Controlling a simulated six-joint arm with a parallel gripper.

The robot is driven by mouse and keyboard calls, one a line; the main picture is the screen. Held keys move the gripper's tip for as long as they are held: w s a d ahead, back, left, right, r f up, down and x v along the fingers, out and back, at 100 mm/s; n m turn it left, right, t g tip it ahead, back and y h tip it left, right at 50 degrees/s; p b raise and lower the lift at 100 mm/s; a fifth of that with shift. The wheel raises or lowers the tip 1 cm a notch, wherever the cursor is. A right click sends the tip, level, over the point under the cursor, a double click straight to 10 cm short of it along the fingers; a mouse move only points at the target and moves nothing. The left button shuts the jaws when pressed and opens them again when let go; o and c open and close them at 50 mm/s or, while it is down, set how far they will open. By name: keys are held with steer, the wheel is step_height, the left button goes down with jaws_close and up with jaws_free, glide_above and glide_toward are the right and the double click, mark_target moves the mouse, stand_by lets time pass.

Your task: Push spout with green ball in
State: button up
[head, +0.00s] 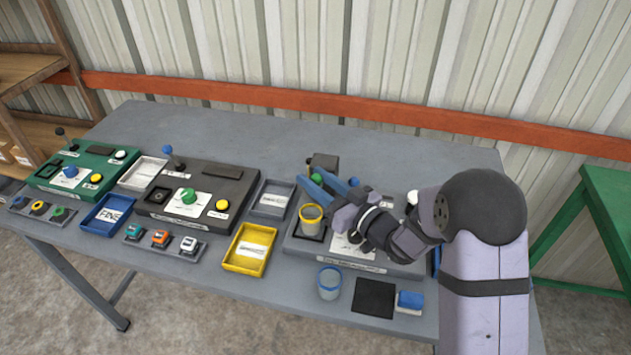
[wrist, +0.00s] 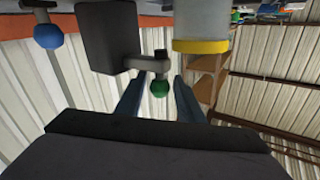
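The green ball (head: 316,179) sits on a short grey arm, the spout (wrist: 147,63), which sticks out from a dark box (head: 323,163) at the back of the right-hand station. My gripper (head: 308,177) reaches in from the right, low over the station, with its two blue fingers pointing at the ball. In the wrist view the green ball (wrist: 160,88) shows between the two fingertips, with gaps on both sides. The fingers are apart and hold nothing. I cannot tell whether the ball is fully between them in depth.
A yellow-rimmed cup (head: 311,219) stands on the station close to my fingers. A blue-balled lever (wrist: 48,36) is on the other side. A blue-rimmed cup (head: 329,283), a black pad (head: 374,298) and a yellow tray (head: 250,249) lie in front. Two more stations stand left.

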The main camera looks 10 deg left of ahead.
steer(key=shift+o, duration=0.3)
steer(key=shift+s+d+f, duration=0.1)
steer(key=shift+s+d, duration=0.2)
steer(key=shift+d, duration=0.2)
steer(key=b+v, duration=0.2)
steer(key=v, duration=0.4)
steer(key=shift+s, duration=0.1)
